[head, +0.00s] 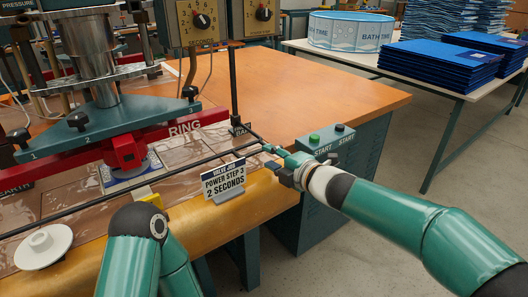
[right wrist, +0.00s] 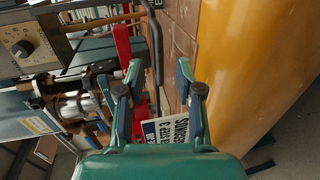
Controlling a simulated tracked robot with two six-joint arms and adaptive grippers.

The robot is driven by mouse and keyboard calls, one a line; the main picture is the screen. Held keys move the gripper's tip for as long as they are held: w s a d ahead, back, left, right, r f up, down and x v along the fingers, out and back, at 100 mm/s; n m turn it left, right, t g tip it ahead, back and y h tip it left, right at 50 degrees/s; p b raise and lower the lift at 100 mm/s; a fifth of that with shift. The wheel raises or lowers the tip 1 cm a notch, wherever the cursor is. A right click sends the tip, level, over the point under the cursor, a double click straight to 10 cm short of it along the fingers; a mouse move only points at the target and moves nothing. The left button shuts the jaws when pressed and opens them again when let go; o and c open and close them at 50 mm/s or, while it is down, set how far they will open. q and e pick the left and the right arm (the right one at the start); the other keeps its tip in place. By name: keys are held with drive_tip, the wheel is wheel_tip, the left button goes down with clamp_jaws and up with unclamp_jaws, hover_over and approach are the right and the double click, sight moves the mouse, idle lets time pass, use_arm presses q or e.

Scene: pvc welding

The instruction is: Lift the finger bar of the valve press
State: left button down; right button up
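The finger bar (head: 90,206) is a thin black bar running across the front of the valve press, low over the work surface, in the head view. Its right end comes close to my right gripper (head: 270,152). In the right wrist view my right gripper (right wrist: 158,78) has its two fingers spread apart, with a dark bent bar (right wrist: 153,40) lying ahead of and between them. Contact with the bar cannot be told. My left arm shows at the lower left of the head view, but its gripper is not visible.
A "power step 3, 2 seconds" sign (head: 223,181) stands at the front edge near my right gripper. A white round disc (head: 43,246) lies at the left. The orange tabletop (head: 300,88) behind is clear.

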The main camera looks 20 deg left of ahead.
sight(259, 152)
drive_tip(key=p+x, duration=0.1)
drive_tip(key=x, duration=0.5)
drive_tip(key=shift+a, duration=0.1)
drive_tip(key=shift+f, duration=0.1)
clamp_jaws()
